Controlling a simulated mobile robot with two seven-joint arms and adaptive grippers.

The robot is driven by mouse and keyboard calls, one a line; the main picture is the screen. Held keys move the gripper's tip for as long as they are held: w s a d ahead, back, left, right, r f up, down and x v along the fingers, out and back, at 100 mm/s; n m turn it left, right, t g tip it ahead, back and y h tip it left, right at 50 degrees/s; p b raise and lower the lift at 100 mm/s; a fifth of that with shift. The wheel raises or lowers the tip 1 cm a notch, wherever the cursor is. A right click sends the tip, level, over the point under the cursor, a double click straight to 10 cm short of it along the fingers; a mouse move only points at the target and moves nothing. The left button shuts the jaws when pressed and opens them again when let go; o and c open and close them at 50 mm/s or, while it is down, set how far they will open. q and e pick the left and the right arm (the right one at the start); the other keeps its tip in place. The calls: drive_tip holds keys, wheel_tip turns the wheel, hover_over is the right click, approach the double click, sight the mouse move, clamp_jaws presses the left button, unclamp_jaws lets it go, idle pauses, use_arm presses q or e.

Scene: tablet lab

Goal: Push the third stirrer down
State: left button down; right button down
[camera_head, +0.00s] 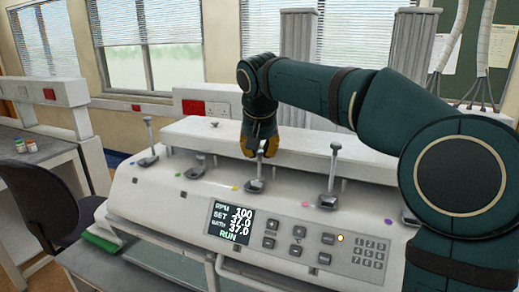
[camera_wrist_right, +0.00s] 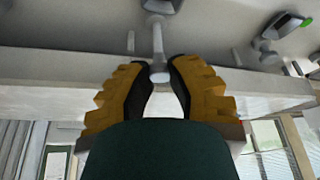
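The third stirrer (camera_head: 256,186), counted from the left, is a grey lever with a knob on the white sloping machine (camera_head: 150,215). My right gripper (camera_head: 260,150) is over it from above, with yellow-padded fingers on both sides of its knob. In the right wrist view the stirrer's shaft (camera_wrist_right: 158,38) ends in a knob between the fingertips (camera_wrist_right: 160,75). Neighbouring stirrers are the first (camera_head: 148,138), the second (camera_head: 195,171) and the fourth (camera_head: 333,175). My left gripper is not in view.
A further stirrer (camera_head: 409,218) is partly hidden by my right arm. A display (camera_head: 231,222) and keypad (camera_head: 370,253) are on the machine's front. A raised white ledge (camera_head: 300,146) runs behind the stirrers. A dark chair (camera_head: 50,205) is at the left.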

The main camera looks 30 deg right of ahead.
sight(260, 167)
idle(0.4)
wheel_tip(260, 167, down, 5)
drive_tip(key=b, duration=0.3)
drive_tip(key=shift+s, duration=0.1)
drive_tip(key=shift+f, duration=0.1)
drive_tip(key=c, duration=1)
unclamp_jaws()
drive_tip(key=shift+o, duration=1.1)
drive_tip(key=shift+r, duration=0.2)
